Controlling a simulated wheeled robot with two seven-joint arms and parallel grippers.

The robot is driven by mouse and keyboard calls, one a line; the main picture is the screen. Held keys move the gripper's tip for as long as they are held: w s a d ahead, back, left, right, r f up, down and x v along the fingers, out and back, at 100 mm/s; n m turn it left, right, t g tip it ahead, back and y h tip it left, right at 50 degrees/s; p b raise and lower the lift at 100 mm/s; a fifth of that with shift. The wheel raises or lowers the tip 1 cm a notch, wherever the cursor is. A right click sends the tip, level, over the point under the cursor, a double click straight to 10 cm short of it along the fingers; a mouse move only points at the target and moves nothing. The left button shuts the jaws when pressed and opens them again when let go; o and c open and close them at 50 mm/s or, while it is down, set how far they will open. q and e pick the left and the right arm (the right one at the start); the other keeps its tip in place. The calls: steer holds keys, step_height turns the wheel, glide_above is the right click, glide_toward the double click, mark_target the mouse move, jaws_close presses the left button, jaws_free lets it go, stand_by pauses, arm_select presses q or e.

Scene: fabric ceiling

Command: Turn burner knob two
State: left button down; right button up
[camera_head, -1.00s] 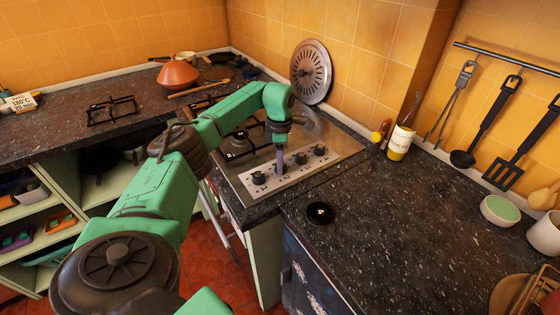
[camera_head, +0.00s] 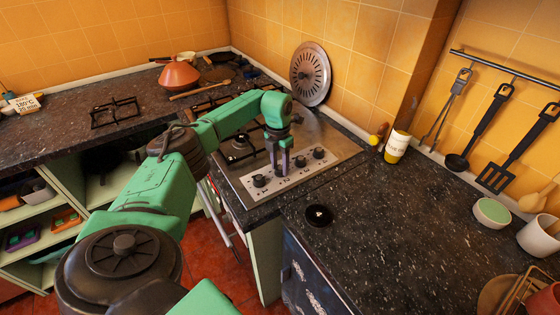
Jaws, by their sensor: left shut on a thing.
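The burner knobs stand in a row on the pale control strip (camera_head: 289,174) at the front of the steel stove top. From the left I see a first black knob (camera_head: 259,181), then my left gripper, then two more black knobs, one here (camera_head: 301,160) and one at the right end (camera_head: 319,153). My left gripper (camera_head: 280,171) points straight down at the second place in the row. It is shut on the knob there, which its fingers almost fully hide. The knob's angle cannot be seen. My right gripper is not in view.
A round metal lid (camera_head: 310,73) leans on the tiled wall behind the stove. A black disc (camera_head: 319,215) lies on the right counter (camera_head: 400,235), which is mostly clear. A white and yellow jar (camera_head: 397,147) stands by the wall, near hanging utensils (camera_head: 487,125).

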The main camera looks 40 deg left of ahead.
arm_select(q)
steer(key=n, duration=0.1)
steer(key=n+p, duration=0.1)
steer(key=n, duration=0.2)
steer(key=shift+w+r+n, duration=0.1)
steer(key=shift+r+n, duration=0.2)
steer(key=shift+n+p, duration=0.8)
steer(key=shift+n, duration=0.9)
steer(key=shift+f, duration=0.1)
steer(key=shift+c, duration=1.9)
jaws_free()
steer(key=shift+d, duration=0.1)
